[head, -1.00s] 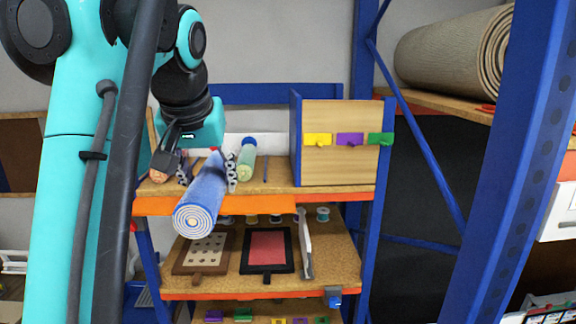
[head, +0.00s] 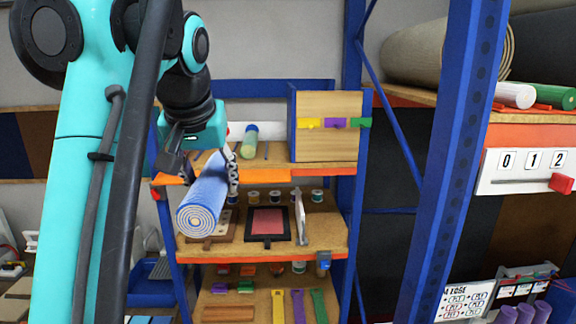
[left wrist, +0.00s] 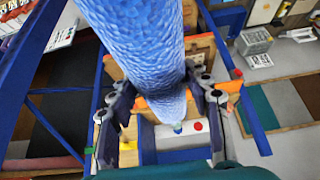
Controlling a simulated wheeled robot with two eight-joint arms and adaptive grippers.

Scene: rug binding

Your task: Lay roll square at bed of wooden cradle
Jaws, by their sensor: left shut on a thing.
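A blue roll (head: 203,203) with a pale spiral end is held by my left gripper (head: 205,160). Its spiral end points toward me and a little down in the head view, clear of the shelf front. In the left wrist view the blue roll (left wrist: 140,45) runs from the top edge down between the two fingers of my left gripper (left wrist: 165,98), which are shut on its sides. The roll's far end is hidden in the head view. I cannot make out a wooden cradle with certainty. My right gripper is in neither view.
A blue-framed shelf (head: 300,172) carries a green roll (head: 249,142) and a wooden box (head: 327,105) with coloured tags. A red-faced frame (head: 268,222) lies below. A blue post (head: 450,150) stands at right. A large beige roll (head: 440,50) lies on the right shelf.

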